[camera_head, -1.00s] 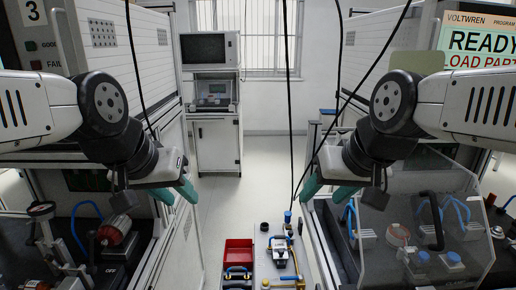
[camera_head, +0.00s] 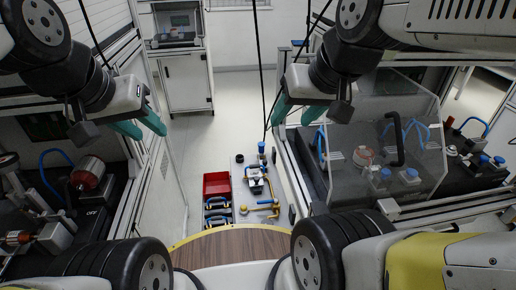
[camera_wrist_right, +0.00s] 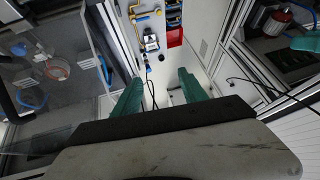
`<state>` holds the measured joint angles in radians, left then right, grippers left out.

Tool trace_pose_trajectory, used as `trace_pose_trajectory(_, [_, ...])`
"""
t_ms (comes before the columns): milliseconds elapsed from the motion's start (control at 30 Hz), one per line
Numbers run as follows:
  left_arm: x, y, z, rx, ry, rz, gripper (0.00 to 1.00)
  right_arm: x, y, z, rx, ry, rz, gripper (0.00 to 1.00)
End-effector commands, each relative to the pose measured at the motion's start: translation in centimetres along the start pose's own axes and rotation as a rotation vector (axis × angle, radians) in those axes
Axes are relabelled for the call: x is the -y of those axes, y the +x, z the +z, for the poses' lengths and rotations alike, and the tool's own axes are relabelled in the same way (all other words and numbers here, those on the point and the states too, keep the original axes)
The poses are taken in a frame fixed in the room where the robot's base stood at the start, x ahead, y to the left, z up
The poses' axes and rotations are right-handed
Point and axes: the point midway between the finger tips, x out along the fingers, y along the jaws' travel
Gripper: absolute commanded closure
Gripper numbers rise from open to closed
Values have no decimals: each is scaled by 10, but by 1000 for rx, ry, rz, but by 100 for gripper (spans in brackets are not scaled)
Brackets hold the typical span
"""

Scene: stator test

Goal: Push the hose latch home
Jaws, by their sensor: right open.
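The latch itself is too small to pick out. A small white fixture with a dark clamp (camera_head: 256,180) stands on the light bench (camera_head: 240,200) at the middle of the head view, with a yellow pipe fitting beside it; the fixture also shows in the right wrist view (camera_wrist_right: 150,40). My right gripper (camera_head: 296,110) hangs above and right of that bench. Its teal fingers are apart and empty, as the right wrist view also shows (camera_wrist_right: 160,95). My left gripper (camera_head: 140,126) hangs at the left, its teal fingers apart with nothing seen between them.
A red bin (camera_head: 217,184) and blue-handled items lie on the bench's left side. A clear-walled enclosure (camera_head: 400,110) with blue hoses stands right. A dark station with a red motor (camera_head: 88,172) stands left. Black cables hang near my right gripper. Floor behind the bench is clear.

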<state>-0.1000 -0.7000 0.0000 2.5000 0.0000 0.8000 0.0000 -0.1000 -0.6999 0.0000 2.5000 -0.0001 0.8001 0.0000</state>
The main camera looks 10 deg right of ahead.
Motion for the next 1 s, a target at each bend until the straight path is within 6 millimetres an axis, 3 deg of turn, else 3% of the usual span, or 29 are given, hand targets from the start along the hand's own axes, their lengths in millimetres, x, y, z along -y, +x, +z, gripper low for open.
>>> trace_pose_trajectory(233, [0,0,0,0,0,0,64,-3,15,-23,51,1,-5,58])
trace_pose_trajectory(467, [0,0,0,0,0,0,64,-13,66,-73,161,3,-2,58])
trace_pose_trajectory(700, [0,0,0,0,0,0,64,-28,142,-110,278,-4,21,58])
trace_pose_trajectory(1000, [0,0,0,0,0,0,64,-49,260,-125,423,-34,73,58])
